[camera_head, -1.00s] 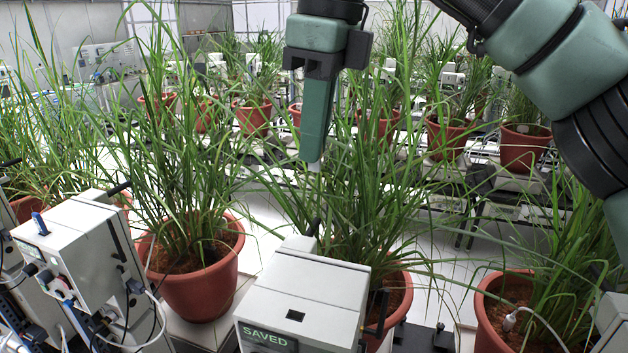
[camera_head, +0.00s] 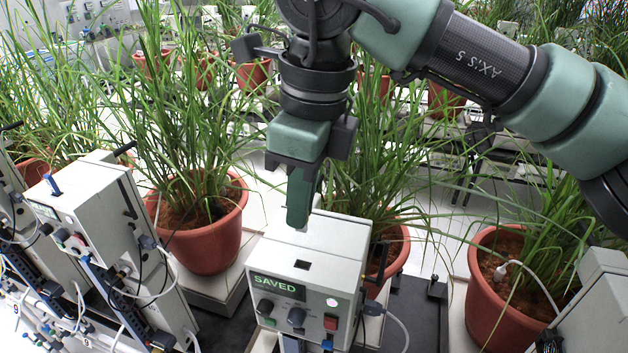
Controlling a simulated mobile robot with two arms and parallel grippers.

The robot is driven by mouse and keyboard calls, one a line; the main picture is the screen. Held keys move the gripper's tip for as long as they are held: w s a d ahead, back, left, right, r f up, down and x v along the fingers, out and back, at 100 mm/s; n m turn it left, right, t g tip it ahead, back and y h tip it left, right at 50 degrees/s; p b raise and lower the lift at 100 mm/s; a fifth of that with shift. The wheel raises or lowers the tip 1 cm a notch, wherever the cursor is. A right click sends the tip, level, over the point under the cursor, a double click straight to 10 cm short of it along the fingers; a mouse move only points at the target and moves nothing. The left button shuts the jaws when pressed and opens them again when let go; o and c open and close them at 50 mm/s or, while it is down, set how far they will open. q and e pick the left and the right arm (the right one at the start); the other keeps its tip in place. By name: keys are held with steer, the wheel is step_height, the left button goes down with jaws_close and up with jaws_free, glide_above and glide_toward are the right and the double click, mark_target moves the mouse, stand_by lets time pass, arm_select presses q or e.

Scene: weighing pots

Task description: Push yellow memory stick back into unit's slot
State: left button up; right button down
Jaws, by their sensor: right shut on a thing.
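The grey-white unit (camera_head: 340,240) stands at the lower middle, with a green display reading SAVED on its front. A small dark slot (camera_head: 302,264) is open in its top face. My right gripper (camera_head: 299,215) points down above the unit's top, behind and slightly left of the slot. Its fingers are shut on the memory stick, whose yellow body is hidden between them. Only a small pale tip shows at the finger ends, apart from the slot. My left gripper is not in view.
A similar unit (camera_head: 90,220) with a blue stick (camera_head: 53,185) on top stands at left. Potted grasses stand around: one pot (camera_head: 205,235) at left, one (camera_head: 490,300) at right. Leaves hang close behind my right gripper. Cables run at the lower left.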

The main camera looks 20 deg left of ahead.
steer(key=shift+f+b, duration=0.35)
steer(key=shift+f, duration=0.35)
steer(key=shift+f+b, duration=1.55)
steer(key=shift+f, duration=0.75)
steer(key=shift+b, duration=0.3)
steer(key=shift+f+b, duration=1)
steer(key=shift+f, duration=0.25)
steer(key=c, duration=1.5)
jaws_free()
steer(key=shift+r, duration=0.1)
steer(key=shift+r, duration=0.1)
steer(key=r, duration=0.5)
steer(key=d+r+b, duration=0.1)
steer(key=r, duration=0.1)
steer(key=shift+r, duration=0.25)
